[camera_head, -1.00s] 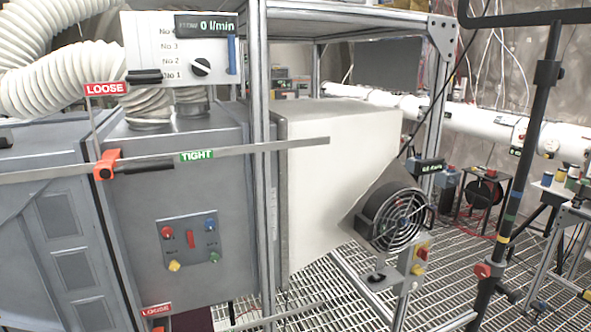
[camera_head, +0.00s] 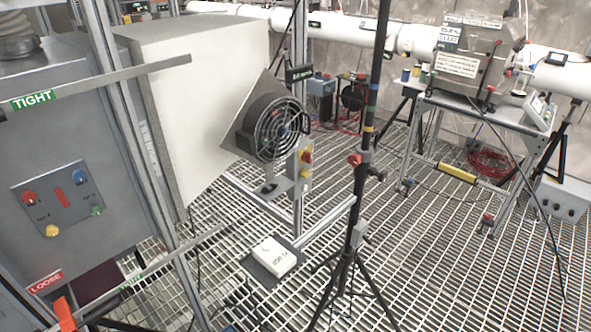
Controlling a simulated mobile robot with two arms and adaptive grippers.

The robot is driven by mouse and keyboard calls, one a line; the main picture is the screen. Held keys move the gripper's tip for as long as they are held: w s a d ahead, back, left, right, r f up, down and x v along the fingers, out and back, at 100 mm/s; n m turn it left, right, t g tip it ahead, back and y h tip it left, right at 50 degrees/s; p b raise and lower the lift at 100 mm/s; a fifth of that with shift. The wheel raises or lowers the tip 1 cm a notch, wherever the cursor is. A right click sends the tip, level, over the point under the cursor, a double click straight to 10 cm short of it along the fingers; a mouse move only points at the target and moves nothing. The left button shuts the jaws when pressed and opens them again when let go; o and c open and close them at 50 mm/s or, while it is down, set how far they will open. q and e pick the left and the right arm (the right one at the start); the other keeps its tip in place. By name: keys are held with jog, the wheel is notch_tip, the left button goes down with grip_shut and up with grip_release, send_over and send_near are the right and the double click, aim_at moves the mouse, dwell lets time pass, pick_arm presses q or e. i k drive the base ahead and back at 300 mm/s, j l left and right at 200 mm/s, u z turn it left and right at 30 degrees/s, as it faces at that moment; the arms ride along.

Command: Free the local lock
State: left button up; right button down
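Neither of my grippers is in view. Nothing I see is labelled plainly as the local lock. At left, a grey cabinet (camera_head: 85,140) carries a control panel (camera_head: 62,200) with red, blue, yellow and green knobs or buttons and a red bar in the middle. A metal bar with a green TIGHT label (camera_head: 33,98) crosses the cabinet above it. Below, a red LOOSE label (camera_head: 45,282) sits near an orange clamp handle (camera_head: 63,314), cut by the bottom edge.
A black tripod stand (camera_head: 368,135) rises mid-view from the grated floor. A white box (camera_head: 273,258) lies on a dark mat. At right, a metal table (camera_head: 485,118) bears a grey apparatus (camera_head: 475,62). A white pipe (camera_head: 340,33) runs behind. Grating between stand and table is mostly clear.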

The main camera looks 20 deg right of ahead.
aim_at(304, 174)
jog(key=l+u, duration=0.1)
jog(key=l, duration=1.4)
